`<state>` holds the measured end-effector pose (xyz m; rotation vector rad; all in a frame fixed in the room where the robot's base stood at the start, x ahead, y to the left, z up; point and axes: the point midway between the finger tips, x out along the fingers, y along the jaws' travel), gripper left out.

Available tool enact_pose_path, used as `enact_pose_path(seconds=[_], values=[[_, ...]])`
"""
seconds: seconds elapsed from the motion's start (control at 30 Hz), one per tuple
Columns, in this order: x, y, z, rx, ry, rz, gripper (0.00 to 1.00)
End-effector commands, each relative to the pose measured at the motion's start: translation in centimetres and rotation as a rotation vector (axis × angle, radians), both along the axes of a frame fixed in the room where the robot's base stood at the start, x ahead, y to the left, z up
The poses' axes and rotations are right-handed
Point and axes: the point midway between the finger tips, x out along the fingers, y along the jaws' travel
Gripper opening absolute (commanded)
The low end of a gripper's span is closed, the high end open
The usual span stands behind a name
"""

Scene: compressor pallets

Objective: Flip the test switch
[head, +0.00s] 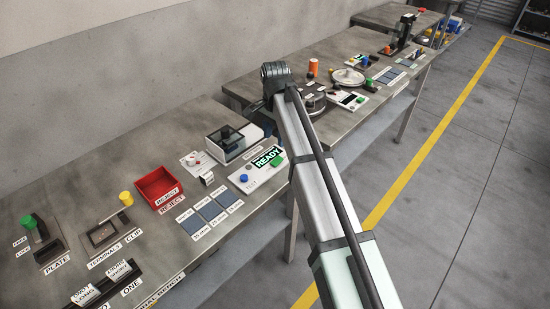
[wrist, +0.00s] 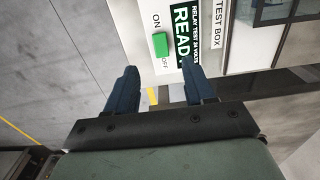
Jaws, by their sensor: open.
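The test box (head: 262,178) is a pale panel on the near bench with a dark "READY" display (head: 267,157), a green switch (head: 277,160) and a blue button (head: 244,178). In the wrist view the green switch (wrist: 160,44) sits beside the "ON" and "OFF" labels, and the display (wrist: 186,40) is to its right. My gripper (wrist: 160,84) is open and empty. Its two blue fingers are spread apart, with the switch ahead of the gap between them. They look apart from the switch. Which way the switch is set I cannot tell. My arm mostly hides the gripper in the head view.
A clear-lidded box (head: 231,141) stands behind the test box, and a red reject bin (head: 159,187) is to its left. Blue labelled pads (head: 211,210) lie near the front edge. A second bench (head: 330,60) with fixtures stands beyond. The floor to the right is clear.

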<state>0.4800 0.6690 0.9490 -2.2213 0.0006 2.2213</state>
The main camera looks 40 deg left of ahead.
Motion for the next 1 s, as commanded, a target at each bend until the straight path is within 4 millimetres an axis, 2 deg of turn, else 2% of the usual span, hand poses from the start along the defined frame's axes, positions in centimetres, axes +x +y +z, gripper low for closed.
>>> enact_pose_path(seconds=[0.03,0.2,0.5,0.7,1.0], values=[[0.0,-0.1,-1.1,-0.001,0.001,0.000,0.53],[0.0,-0.1,-4.1,-0.002,0.001,0.000,0.53],[0.0,0.0,-8.5,0.000,0.000,0.000,0.53],[0.0,0.0,-9.9,0.000,0.000,0.000,0.53],[0.0,0.0,-10.3,0.001,0.000,0.000,0.53]])
